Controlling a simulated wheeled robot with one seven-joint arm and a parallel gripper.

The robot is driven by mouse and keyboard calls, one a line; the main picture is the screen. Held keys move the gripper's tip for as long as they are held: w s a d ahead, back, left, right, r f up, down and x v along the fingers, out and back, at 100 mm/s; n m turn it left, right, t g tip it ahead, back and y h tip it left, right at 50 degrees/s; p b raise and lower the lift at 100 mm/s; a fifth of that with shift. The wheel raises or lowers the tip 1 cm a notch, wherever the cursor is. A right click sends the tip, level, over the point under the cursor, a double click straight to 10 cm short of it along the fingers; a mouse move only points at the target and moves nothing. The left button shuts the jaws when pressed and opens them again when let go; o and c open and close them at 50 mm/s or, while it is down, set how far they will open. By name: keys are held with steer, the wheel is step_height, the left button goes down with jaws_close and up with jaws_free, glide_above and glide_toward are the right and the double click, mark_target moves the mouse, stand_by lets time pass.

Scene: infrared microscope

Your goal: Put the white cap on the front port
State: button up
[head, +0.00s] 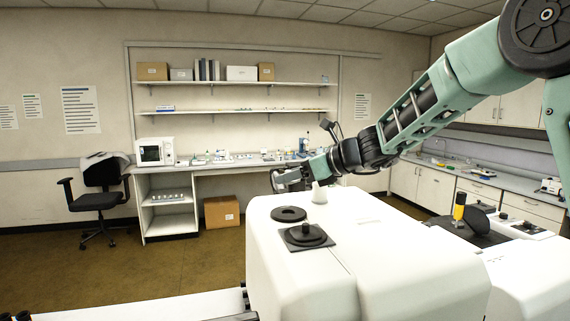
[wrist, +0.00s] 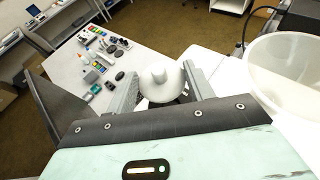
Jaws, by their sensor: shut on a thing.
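The white cap (wrist: 160,80), a knob on a round flange, sits between the two grey fingers of my gripper (wrist: 158,92) in the wrist view. My gripper (head: 288,180) is shut on it. In the head view the gripper is beyond the white instrument's far edge, and I cannot clearly make out the cap there. The white instrument body (head: 370,245) has a dark round disc (head: 289,214) on top and, nearer, a dark square plate with a round knobbed piece (head: 307,237). Which of these is the front port is not clear.
A small white cone (head: 319,193) stands near the gripper on the instrument's far edge. A large translucent white cup (wrist: 288,72) is close on the right in the wrist view. A yellow-topped item (head: 459,205) is at the right. A bench (head: 240,163) with small items lines the back wall.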

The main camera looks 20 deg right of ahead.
steer(key=shift+f+b, duration=3.5)
steer(key=shift+f, duration=0.55)
steer(key=o, duration=1.4)
steer(key=shift+d, duration=0.1)
steer(key=shift+p+v, duration=0.55)
steer(key=shift+v, duration=2.9)
